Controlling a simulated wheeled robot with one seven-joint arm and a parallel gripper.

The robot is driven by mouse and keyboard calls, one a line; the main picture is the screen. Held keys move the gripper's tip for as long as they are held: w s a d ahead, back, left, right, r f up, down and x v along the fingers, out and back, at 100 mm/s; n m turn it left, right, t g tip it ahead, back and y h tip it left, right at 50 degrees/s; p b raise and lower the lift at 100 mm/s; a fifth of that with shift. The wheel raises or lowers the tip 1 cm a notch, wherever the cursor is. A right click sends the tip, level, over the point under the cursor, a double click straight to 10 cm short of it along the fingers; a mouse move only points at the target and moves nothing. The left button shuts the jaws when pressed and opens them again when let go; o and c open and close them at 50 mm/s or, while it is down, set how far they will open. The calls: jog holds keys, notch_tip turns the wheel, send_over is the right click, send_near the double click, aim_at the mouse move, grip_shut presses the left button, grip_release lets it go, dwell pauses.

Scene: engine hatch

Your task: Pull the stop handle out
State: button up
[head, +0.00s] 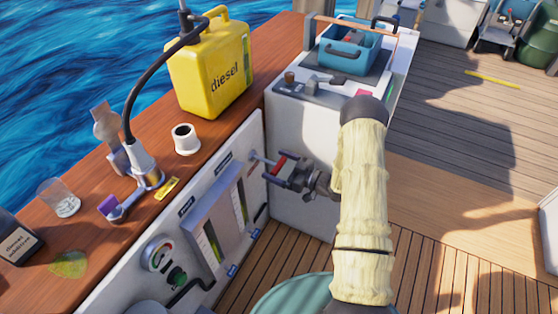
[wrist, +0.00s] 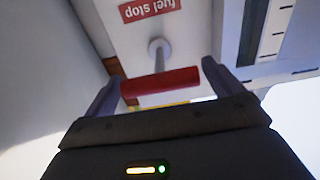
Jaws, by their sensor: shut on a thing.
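The stop handle is a red cross bar (wrist: 160,82) on a grey rod that runs to a round collar on the white panel. A red label reading "fuel stop" (wrist: 151,9) sits beside the collar, upside down in the wrist view. In the head view the red handle (head: 280,164) shows at the right end of the panel. My gripper (head: 276,172) is shut on the handle, with one finger at each end of the bar in the wrist view (wrist: 160,86). A length of rod shows between bar and panel.
The panel (head: 130,290) carries sight gauges, a dial and a green knob. On the wooden ledge above stand a yellow diesel can (head: 210,70), a white cup (head: 186,139), a glass (head: 62,199) and a hose nozzle (head: 145,165). A blue toolbox (head: 348,52) stands behind my arm.

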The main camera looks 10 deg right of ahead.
jog(key=shift+s+d+f, duration=0.15)
jog(key=shift+d, duration=0.15)
jog(key=o, duration=1)
jog(key=shift+o, duration=0.4)
jog(key=shift+s+d, duration=0.1)
jog(key=p+v, duration=0.2)
jog(key=v, duration=1.5)
jog(key=shift+s, duration=0.1)
